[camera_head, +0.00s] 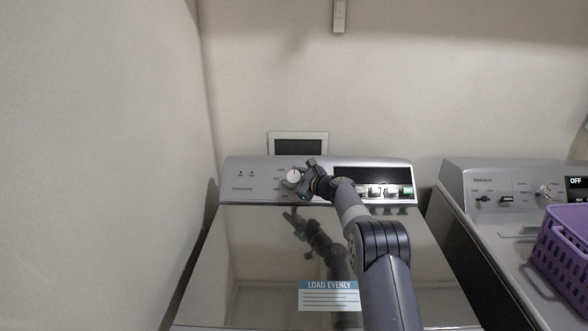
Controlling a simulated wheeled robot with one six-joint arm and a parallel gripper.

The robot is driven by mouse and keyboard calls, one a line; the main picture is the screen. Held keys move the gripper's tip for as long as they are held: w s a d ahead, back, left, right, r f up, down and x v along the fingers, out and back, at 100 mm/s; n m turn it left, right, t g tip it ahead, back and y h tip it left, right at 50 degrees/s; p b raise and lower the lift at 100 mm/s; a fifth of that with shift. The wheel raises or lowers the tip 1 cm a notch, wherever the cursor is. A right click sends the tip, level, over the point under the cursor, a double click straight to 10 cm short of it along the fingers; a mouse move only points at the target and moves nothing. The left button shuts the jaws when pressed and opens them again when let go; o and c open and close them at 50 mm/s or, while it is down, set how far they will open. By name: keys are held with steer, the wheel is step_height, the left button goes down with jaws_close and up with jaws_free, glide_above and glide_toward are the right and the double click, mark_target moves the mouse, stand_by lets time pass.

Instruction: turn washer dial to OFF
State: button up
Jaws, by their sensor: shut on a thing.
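The top-load washer has a grey control panel (256,183) along its back edge. A round white dial (293,176) with a small red mark near its top sits left of the panel's middle. My gripper (299,179) is at the dial's right side and is shut on it. The gripper covers part of the dial and the labels to its right. The washer's dark display (372,175) is to the right, partly behind my arm, and shows no readable text. The lid (255,250) is closed, glossy, and reflects my arm.
A second machine (462,215) stands at the right with its own knob (545,190) and a display reading OFF (575,183). A purple basket (562,255) sits on it. A wall is close on the left. A blue-and-white LOAD EVENLY label (329,296) is on the lid.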

steer(key=shift+n+g+p, duration=0.5)
steer(key=shift+n+p, duration=0.1)
steer(key=shift+n, duration=0.1)
steer(key=o, duration=1)
steer(key=shift+c, duration=0.2)
steer(key=b+v, duration=0.3)
steer(key=v, duration=0.7)
steer(key=shift+s+d+b, duration=0.25)
steer(key=shift+d+b, duration=0.1)
steer(key=shift+b, duration=0.05)
steer(key=shift+p+x, duration=1.9)
steer(key=shift+x, duration=3.55)
steer(key=shift+a+r, duration=0.1)
